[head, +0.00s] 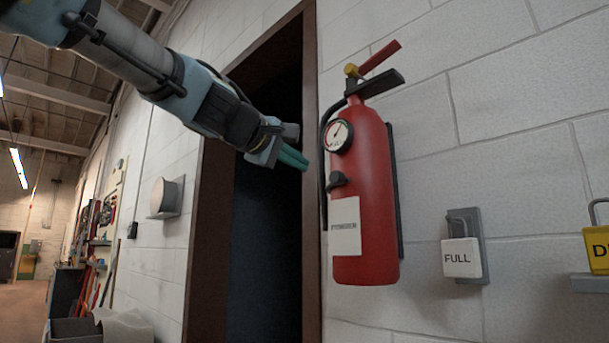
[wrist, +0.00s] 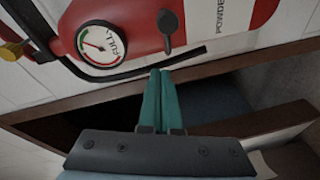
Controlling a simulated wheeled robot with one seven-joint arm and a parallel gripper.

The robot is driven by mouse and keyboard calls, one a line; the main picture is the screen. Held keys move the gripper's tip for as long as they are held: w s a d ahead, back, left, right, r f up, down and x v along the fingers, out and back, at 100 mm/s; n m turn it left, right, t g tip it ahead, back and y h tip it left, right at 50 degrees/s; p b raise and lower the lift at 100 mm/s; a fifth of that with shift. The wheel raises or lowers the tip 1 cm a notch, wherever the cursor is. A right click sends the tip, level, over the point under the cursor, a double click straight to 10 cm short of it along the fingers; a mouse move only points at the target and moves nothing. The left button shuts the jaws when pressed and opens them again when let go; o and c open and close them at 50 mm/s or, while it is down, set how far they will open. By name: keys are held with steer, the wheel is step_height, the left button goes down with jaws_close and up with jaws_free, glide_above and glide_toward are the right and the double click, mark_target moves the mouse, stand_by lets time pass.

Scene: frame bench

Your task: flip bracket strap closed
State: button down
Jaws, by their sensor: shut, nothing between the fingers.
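A red fire extinguisher (head: 365,220) hangs upright on the white block wall; it also shows in the wrist view (wrist: 135,25). A dark bracket edge (head: 393,190) shows behind its right side. A small black lever-like piece (head: 338,181) sits on the body below the gauge; it also shows in the wrist view (wrist: 168,30). I cannot tell whether it belongs to the strap, and I make out no strap band across the body. My gripper (head: 306,165) is shut and empty, left of the extinguisher and apart from it. Its teal fingers (wrist: 160,72) point towards the black piece in the wrist view.
A black hose (head: 323,150) runs down the extinguisher's left side. A brown-framed dark doorway (head: 265,230) lies behind my arm. The wall between is clear.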

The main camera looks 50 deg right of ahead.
steer(key=shift+s+a+r, duration=0.1)
steer(key=shift+s+a, duration=0.15)
steer(key=shift+a, duration=0.35)
steer(key=shift+s+a, duration=0.3)
steer(key=shift+a, duration=0.3)
steer(key=shift+s+a+r, duration=0.1)
steer(key=shift+s+a, duration=0.15)
steer(key=shift+a, duration=0.35)
